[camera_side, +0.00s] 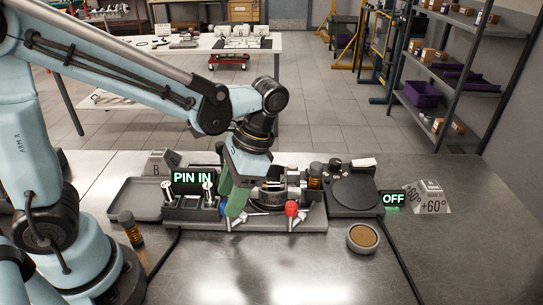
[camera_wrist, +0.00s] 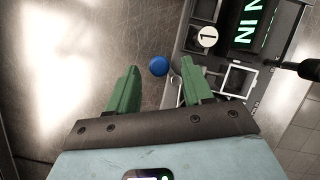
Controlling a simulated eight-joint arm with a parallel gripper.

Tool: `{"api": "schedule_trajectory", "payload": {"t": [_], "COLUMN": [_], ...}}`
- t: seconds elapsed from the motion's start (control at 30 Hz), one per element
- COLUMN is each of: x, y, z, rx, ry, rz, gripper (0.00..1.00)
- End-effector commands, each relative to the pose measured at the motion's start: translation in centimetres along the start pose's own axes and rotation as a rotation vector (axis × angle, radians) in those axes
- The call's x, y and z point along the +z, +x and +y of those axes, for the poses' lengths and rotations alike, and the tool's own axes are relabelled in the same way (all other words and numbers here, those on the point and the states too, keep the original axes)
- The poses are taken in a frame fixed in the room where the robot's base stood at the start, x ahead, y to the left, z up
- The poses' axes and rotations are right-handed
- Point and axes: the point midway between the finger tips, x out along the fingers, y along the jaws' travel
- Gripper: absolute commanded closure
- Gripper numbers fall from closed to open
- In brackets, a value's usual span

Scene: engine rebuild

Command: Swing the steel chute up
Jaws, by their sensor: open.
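My gripper (camera_side: 236,203) hangs over the left part of the grey fixture (camera_side: 315,222) on the metal bench, fingers pointing down. Its two green fingers are apart in the wrist view (camera_wrist: 160,66). A round blue knob (camera_wrist: 158,65) shows in the gap between the fingertips, beside the fixture's edge. I cannot tell whether the fingers touch it. A red knob (camera_side: 291,208) stands on a lever at the fixture's front, right of my gripper. I cannot pick out the steel chute with certainty; my gripper hides part of the fixture.
A lit PIN IN sign (camera_side: 192,177) stands left of my gripper. A lit OFF sign (camera_side: 394,198) and +60° cards (camera_side: 432,199) are at the right. A round dish (camera_side: 362,238) and a coil spring (camera_side: 131,229) sit on the bench. The front middle is clear.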

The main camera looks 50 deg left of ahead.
Motion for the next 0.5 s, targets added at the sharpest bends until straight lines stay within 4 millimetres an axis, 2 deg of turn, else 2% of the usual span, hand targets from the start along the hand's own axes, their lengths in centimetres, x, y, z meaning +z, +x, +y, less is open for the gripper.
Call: {"api": "schedule_trajectory", "payload": {"t": [0.5], "x": [0.1], "y": [-8.3], "z": [0.0], "rx": [-0.001], "ry": [0.001], "rz": [0.001], "gripper": [0.49]}}
